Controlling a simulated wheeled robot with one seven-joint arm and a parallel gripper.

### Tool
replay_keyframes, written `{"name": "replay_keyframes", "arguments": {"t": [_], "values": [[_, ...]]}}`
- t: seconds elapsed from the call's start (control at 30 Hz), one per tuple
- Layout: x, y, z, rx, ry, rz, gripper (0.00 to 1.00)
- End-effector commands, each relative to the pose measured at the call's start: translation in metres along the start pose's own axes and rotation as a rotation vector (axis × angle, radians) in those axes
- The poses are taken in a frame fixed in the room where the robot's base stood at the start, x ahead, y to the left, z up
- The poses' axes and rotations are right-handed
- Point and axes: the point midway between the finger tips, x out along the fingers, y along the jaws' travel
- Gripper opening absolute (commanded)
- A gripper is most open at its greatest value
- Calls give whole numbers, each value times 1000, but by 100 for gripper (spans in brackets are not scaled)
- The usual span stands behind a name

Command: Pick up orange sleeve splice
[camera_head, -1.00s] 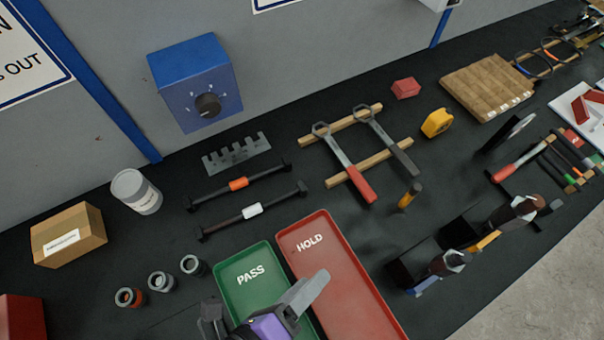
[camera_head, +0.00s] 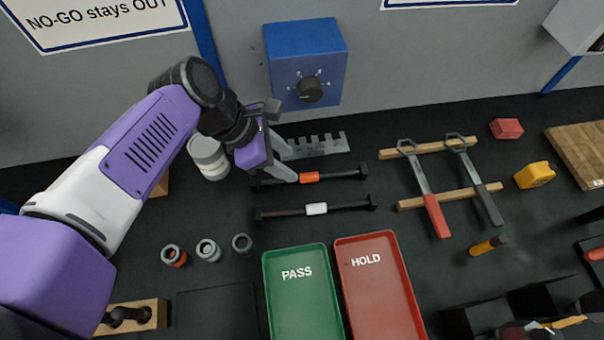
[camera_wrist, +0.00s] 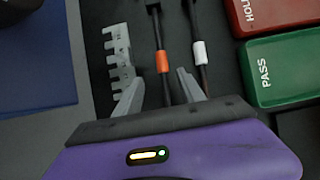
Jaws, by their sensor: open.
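The orange sleeve splice (camera_head: 336,174), a dark bar with an orange sleeve around its middle, lies on the black bench top. In the head view my gripper (camera_head: 292,164) hangs over its left part, left of the orange sleeve, hiding some of the bar. In the wrist view the bar with its orange sleeve (camera_wrist: 162,61) runs between the two fingers of my gripper (camera_wrist: 158,84), and the sleeve sits slightly past the fingertips. The fingers are apart with nothing held. I cannot tell how high the tips are above the bar.
A similar bar with a white sleeve (camera_head: 316,209) lies parallel in front. A grey notched rack (camera_head: 318,146) is close behind. The green PASS tray (camera_head: 300,300) and red HOLD tray (camera_head: 380,290) are in front. Several grey couplers (camera_head: 208,250) and a white tub (camera_head: 208,156) stand left.

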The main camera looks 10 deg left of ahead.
Motion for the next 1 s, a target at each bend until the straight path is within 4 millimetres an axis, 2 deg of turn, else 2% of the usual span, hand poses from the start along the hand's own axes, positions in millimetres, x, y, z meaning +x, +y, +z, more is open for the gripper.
{"name": "replay_keyframes", "arguments": {"t": [0.33,0.6,0.9,0.93,1.0], "values": [[34,-3,4,2,-3,-2,47],[68,-6,5,0,-2,-1,47],[74,-6,4,0,0,0,47],[74,-6,4,0,0,0,45],[74,-6,4,0,0,0,31]]}}
